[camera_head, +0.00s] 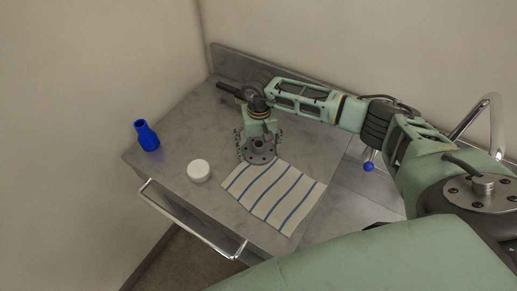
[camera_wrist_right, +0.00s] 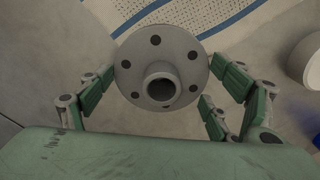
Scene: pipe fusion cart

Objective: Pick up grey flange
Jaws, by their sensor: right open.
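The grey flange (camera_head: 262,157) is a round disc with bolt holes and a raised hollow hub. It lies on the cart top at the upper left corner of the striped cloth. In the right wrist view the flange (camera_wrist_right: 142,62) shows from above, its hub facing the camera. My right gripper (camera_head: 258,143) is directly over the flange, pointing down. In the right wrist view its green fingers stand open on the left and right sides of the disc, close to its rim. I cannot tell whether they touch it. My left gripper is not in view.
A blue bottle-shaped fitting (camera_head: 147,136) and a white round cap (camera_head: 198,171) stand on the grey cart top (camera_head: 190,125) to the left. A white cloth with blue stripes (camera_head: 272,196) lies in front. A metal handle rail (camera_head: 190,222) runs along the front edge.

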